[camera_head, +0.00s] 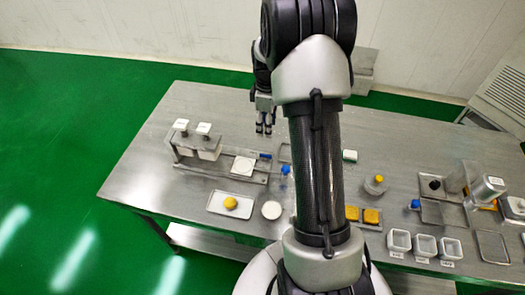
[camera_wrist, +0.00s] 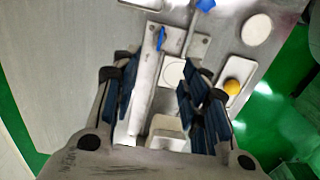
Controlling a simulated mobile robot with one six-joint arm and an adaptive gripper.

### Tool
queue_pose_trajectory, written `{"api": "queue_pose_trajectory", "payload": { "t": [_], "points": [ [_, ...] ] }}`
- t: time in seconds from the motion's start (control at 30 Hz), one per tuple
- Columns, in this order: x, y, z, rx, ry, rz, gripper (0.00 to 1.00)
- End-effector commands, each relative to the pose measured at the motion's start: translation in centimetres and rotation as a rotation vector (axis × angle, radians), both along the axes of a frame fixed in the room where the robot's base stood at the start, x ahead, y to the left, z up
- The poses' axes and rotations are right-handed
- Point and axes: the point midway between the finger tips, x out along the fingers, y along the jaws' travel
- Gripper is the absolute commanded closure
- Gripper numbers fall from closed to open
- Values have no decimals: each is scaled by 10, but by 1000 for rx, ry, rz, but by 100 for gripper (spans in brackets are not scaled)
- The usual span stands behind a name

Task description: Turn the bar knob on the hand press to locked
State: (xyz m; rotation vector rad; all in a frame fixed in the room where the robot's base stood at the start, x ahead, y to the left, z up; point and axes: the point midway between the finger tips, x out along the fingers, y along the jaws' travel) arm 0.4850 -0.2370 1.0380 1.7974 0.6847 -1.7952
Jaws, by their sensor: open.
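The hand press (camera_head: 215,165) appears to be the grey metal frame with two white-topped posts at the left of the table. A blue bar knob (camera_head: 265,156) sits at the right end of its rail. In the wrist view the blue bar knob (camera_wrist: 160,39) stands on a grey plate, beyond my fingertips. My gripper (camera_head: 265,130) is open and empty, above the table and behind the knob in the head view. In the wrist view my gripper (camera_wrist: 160,90) has its fingers apart, with the press rail below and between them. I cannot tell the knob's lock marking.
A white tray (camera_head: 214,207) with a yellow ball (camera_head: 230,203) and a white disc (camera_head: 271,210) lie in front of the press. Another blue part (camera_head: 285,169) is beside my arm. Several white containers (camera_head: 425,246) stand at right. My arm hides the table's middle.

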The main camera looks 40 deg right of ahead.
Motion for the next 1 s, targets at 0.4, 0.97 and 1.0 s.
{"api": "queue_pose_trajectory", "payload": {
  "t": [0.4, 0.97, 1.0],
  "points": [
    [-1, 1, -95, 2, 5, -1, 59],
    [0, 1, -155, 0, 0, -1, 59],
    [0, 1, -155, 0, 0, -1, 59]
  ]
}}
